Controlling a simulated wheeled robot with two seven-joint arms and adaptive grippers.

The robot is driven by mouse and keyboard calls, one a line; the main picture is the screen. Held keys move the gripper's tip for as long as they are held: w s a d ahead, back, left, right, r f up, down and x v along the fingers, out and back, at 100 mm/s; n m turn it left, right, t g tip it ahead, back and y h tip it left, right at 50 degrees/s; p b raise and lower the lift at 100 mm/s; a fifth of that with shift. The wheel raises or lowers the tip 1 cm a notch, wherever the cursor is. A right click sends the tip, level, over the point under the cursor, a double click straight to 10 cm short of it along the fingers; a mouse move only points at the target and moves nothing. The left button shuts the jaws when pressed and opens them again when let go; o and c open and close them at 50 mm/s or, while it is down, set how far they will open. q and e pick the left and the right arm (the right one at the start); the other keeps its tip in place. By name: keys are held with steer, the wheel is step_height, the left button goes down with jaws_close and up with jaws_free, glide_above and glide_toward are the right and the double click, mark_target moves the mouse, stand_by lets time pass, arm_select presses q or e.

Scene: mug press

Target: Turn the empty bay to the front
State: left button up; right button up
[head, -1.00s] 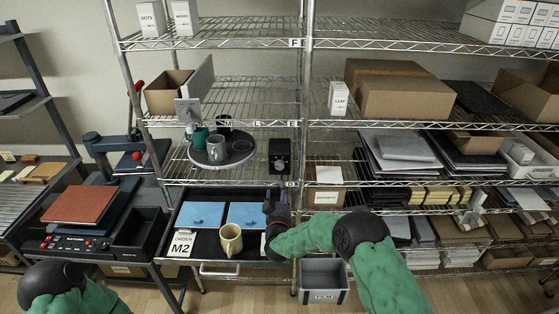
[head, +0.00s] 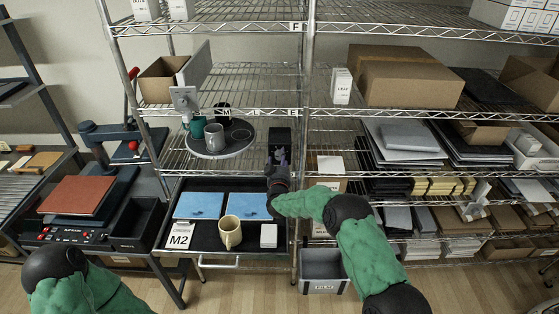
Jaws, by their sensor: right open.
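The dark round turntable (head: 222,151) sits on the middle shelf of the left rack in the head view. A teal mug (head: 197,127), a grey mug (head: 213,134) and a dark mug (head: 222,111) stand on its left and back parts. Its right part has an empty marked bay (head: 241,135). My right gripper (head: 279,158) is open and empty, to the right of the turntable and apart from it, in front of a black box (head: 280,138). Its fingertips are small and dark against that box. My left arm shows at the bottom left; its gripper is out of view.
Below the turntable, a pulled-out tray (head: 203,248) holds two blue pads, a cream mug (head: 230,233), a white block (head: 268,236) and an M2 card (head: 179,236). A rack post stands just right of my right gripper. A grey panel (head: 186,98) overhangs the turntable's back left.

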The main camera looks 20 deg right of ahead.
steer(key=shift+w+d, duration=0.15)
steer(key=shift+w, duration=0.2)
steer(key=shift+c, duration=0.3)
steer(key=c, duration=1.1)
